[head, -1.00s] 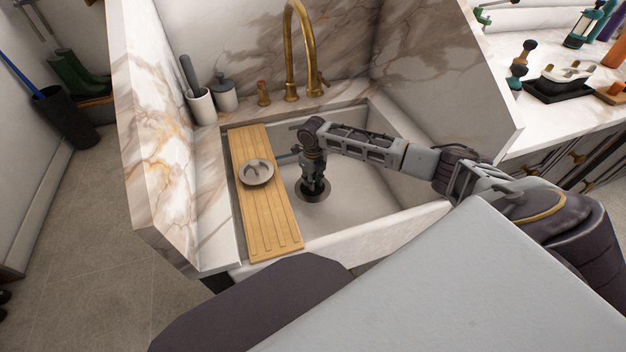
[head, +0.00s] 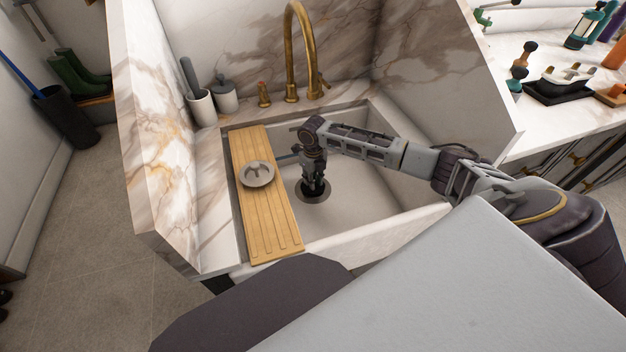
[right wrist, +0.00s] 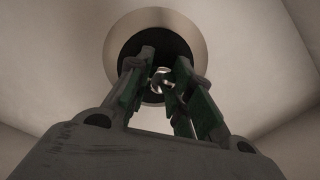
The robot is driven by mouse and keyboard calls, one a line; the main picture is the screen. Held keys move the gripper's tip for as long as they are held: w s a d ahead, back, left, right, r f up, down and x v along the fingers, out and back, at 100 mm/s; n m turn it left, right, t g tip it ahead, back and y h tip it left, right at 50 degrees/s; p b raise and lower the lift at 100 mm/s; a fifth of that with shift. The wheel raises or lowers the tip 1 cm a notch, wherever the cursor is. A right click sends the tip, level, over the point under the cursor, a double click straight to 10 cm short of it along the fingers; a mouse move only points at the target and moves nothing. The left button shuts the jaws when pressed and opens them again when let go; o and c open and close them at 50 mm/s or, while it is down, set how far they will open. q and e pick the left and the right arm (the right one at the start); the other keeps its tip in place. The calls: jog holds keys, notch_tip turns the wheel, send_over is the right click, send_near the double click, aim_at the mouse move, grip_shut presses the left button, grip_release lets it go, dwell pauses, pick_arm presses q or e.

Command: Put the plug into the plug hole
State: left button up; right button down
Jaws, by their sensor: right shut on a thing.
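The plug (right wrist: 150,98) is a dark disc with a small pale metal grip in its middle. It shows between and below my right gripper's fingertips (right wrist: 162,80) in the right wrist view. The fingers are closed about that grip. The plug hole's pale metal rim (right wrist: 157,18) surrounds the dark disc. In the head view my right gripper (head: 314,190) points straight down at the plug hole (head: 299,192) in the sink floor and partly hides it. I cannot tell whether the plug is seated or just above the hole. My left gripper is out of view.
A wooden board (head: 262,215) lies across the sink's left side, with a round grey metal piece (head: 257,174) on it. A brass tap (head: 290,60) stands behind. The sink floor (head: 365,195) right of the hole is clear.

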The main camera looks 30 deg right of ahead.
jog(key=shift+p, duration=0.4)
jog(key=shift+s+f, duration=0.3)
jog(key=shift+f, duration=0.55)
dwell(1.7)
jog(key=shift+d, duration=0.1)
jog(key=c, duration=1.7)
grip_release()
jog(key=o, duration=0.5)
jog(key=shift+w+d, duration=0.1)
jog(key=shift+w, duration=0.15)
jog(key=shift+r, duration=0.1)
jog(key=o, duration=0.5)
jog(key=shift+c, duration=0.2)
jog(key=shift+p, duration=0.3)
